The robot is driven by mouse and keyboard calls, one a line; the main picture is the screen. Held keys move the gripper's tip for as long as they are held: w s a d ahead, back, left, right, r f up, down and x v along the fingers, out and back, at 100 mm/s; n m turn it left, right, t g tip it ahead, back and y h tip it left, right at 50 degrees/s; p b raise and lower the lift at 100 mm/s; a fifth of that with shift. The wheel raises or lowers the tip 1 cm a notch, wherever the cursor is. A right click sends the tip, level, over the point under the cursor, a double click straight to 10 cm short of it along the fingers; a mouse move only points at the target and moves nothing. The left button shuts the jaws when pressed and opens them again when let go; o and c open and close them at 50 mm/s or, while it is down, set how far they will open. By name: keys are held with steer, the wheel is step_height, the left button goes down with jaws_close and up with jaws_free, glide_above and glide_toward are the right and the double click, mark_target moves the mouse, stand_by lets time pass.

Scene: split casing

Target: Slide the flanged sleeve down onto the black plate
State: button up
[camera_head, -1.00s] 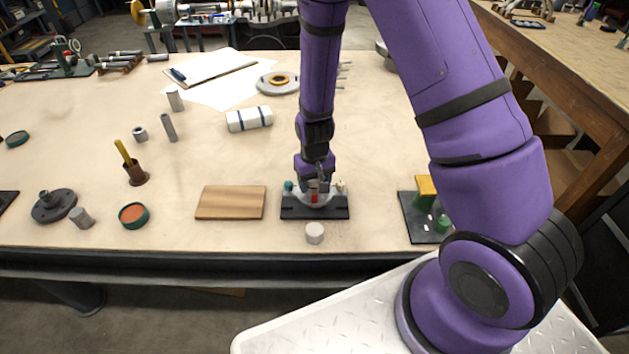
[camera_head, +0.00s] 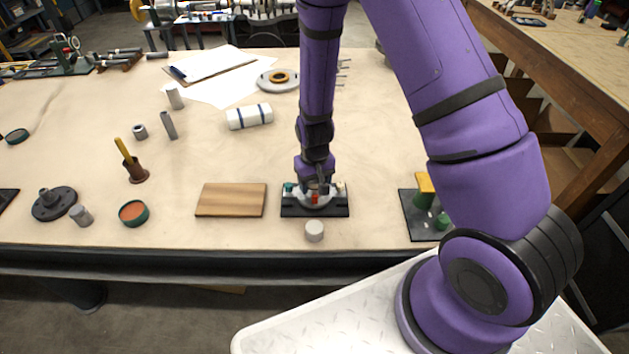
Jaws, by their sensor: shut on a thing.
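The black plate (camera_head: 300,212) lies flat on the bench in front of me, near its front edge. My gripper (camera_head: 317,188) points down over the middle of the plate. It is shut on the flanged sleeve (camera_head: 315,202), a small pale grey part seen low between and below the fingers, with a red patch near it. The sleeve is close above or on the plate; I cannot tell whether it touches. A teal piece (camera_head: 289,188) and a cream piece (camera_head: 341,187) stand on either side. The fingers hide much of the sleeve.
A wooden board (camera_head: 231,200) lies left of the plate and a white cylinder (camera_head: 314,231) stands just in front. To the right is another black plate (camera_head: 420,228) with green and yellow parts. A white roll (camera_head: 249,117) lies behind. Bench between is clear.

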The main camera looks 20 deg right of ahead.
steer(key=o, duration=1.5)
steer(key=shift+r, duration=0.1)
steer(key=shift+r, duration=2.4)
